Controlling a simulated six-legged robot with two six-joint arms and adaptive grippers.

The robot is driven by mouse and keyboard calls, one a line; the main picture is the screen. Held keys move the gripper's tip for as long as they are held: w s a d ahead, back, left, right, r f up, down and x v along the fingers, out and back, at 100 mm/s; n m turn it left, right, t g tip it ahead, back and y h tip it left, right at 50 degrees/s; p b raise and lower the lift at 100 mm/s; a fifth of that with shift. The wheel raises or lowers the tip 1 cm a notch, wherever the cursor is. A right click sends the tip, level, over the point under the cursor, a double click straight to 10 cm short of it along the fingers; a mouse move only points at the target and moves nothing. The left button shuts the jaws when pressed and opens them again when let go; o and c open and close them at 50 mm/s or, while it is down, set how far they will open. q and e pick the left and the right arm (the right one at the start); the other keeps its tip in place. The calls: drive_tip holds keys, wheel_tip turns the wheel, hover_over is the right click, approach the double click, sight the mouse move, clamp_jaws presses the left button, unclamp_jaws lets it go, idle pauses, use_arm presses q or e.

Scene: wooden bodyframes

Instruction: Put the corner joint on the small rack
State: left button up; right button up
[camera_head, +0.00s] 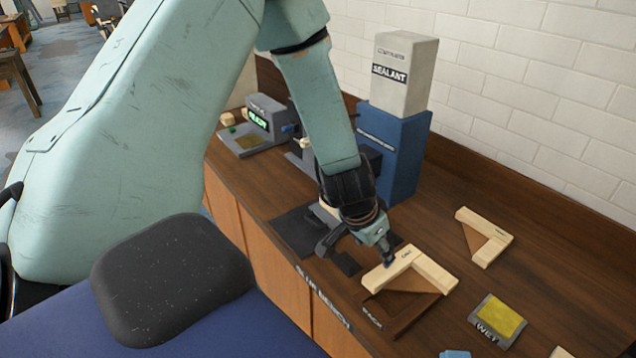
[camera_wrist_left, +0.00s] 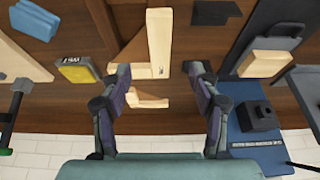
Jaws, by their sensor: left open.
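A light wooden L-shaped corner joint (camera_head: 410,268) with a brown triangular web lies at the bench's front. It also shows in the left wrist view (camera_wrist_left: 158,42), between and beyond my fingertips. A second similar L-shaped joint (camera_head: 485,238) lies nearer the wall; it shows lower in the left wrist view (camera_wrist_left: 147,103). My left gripper (camera_head: 358,252) is open beside the front joint's left end, with its fingers (camera_wrist_left: 160,75) apart and nothing held. I cannot tell for sure which thing is the small rack. My right gripper is not in view.
A yellow pad in a grey holder (camera_head: 497,320) lies right of the front joint. A blue stand (camera_head: 400,150) with a sealant box (camera_head: 404,75) rises behind my arm. A grey device with a green display (camera_head: 262,122) stands at the back left.

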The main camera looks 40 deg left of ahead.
use_arm(q)
drive_tip(key=s+d+f+g, duration=0.1)
drive_tip(key=s+f, duration=0.3)
drive_tip(key=s, duration=0.5)
drive_tip(key=s+d+f+n+g, duration=0.1)
drive_tip(key=s+f, duration=0.4)
drive_tip(key=s, duration=0.5)
drive_tip(key=s+d+f+n+g, duration=0.1)
drive_tip(key=s+d+f+g, duration=0.1)
drive_tip(key=s+f, duration=0.3)
drive_tip(key=s+d, duration=0.1)
drive_tip(key=s, duration=0.3)
drive_tip(key=shift+s+d+f+y, duration=0.15)
drive_tip(key=shift+s+d+y, duration=0.15)
drive_tip(key=shift+d, duration=0.1)
wheel_tip(320, 180, down, 24)
drive_tip(key=b, duration=2.4)
drive_tip(key=shift+f+b, duration=0.25)
drive_tip(key=shift+b, duration=0.05)
